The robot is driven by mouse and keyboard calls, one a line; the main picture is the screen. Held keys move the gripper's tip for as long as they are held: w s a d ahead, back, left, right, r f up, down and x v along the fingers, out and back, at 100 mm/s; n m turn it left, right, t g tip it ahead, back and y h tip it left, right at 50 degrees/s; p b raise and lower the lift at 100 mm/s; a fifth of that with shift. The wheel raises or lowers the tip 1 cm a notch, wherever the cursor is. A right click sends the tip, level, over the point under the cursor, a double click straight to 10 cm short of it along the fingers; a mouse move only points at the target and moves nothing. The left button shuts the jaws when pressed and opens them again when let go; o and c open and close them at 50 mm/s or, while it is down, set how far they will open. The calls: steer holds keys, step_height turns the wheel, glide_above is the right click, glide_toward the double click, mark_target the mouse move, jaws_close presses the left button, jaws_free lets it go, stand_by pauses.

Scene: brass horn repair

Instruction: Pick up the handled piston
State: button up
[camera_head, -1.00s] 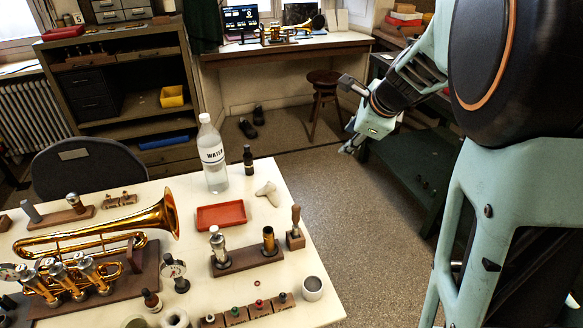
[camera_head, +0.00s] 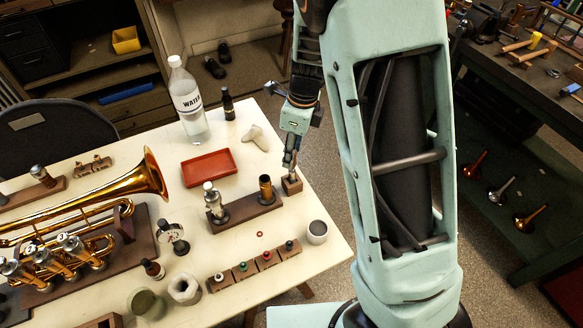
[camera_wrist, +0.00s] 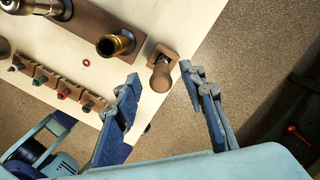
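A wooden handle (camera_wrist: 160,77) stands upright in a small wooden block (camera_head: 292,185) near the table's right edge. My gripper (camera_head: 289,160) is above this block and partly covers the handle in the head view. In the wrist view my gripper (camera_wrist: 159,76) is open and empty, its blue-grey fingers spread to either side of the handle. A silver piston (camera_head: 214,203) stands in a long wooden stand (camera_head: 240,212) to the left, beside a brass cylinder (camera_head: 265,188). I cannot tell which the task's name means.
A red tray (camera_head: 208,168), a water bottle (camera_head: 187,105), a dark small bottle (camera_head: 228,104) and a pale cup (camera_head: 317,232) are around the stand. Several small blocks (camera_head: 255,266) sit in front. A brass horn (camera_head: 90,210) lies left. Beyond the table's right edge is floor.

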mark_target(292, 170)
steer(key=f, duration=0.6)
steer(key=shift+w+a, duration=0.2)
steer(key=shift+a, duration=0.15)
jaws_close()
